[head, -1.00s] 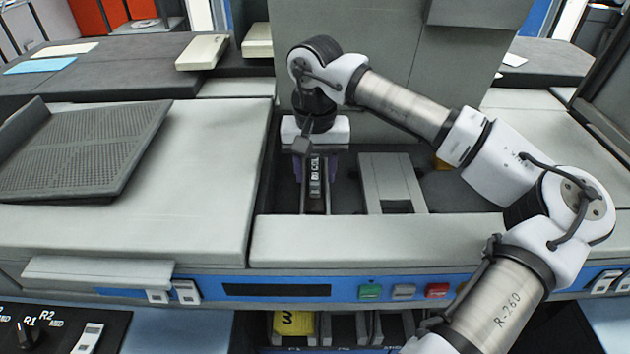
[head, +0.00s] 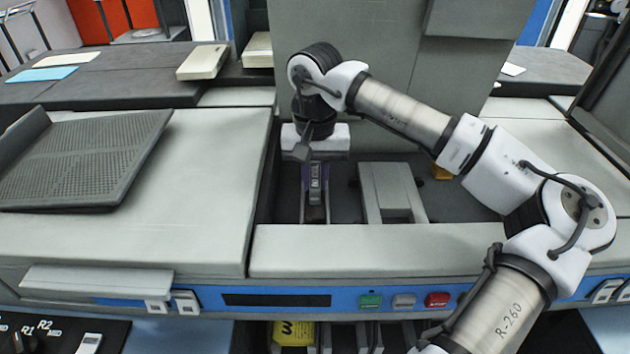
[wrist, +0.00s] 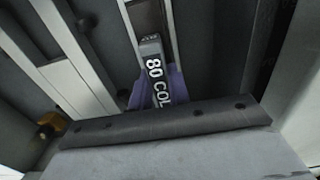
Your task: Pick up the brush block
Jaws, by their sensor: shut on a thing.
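The brush block (head: 315,196) appears to be the narrow dark block with a grey top in the recessed bay. In the wrist view the block (wrist: 153,62) carries white lettering reading "80 COL". My gripper (head: 316,178) is above the bay, pointing down. Its purple fingers flank the block, shut on it, and also show in the wrist view (wrist: 156,92). The block's lower sides are hidden, so I cannot tell whether it is clear of the bay floor.
A grey raised block (head: 392,190) stands right of the brush block in the bay. The bay's front ledge (head: 390,240) and left cover (head: 215,190) border it. A tall grey panel (head: 380,75) rises behind. A small yellow piece (head: 441,172) lies further right.

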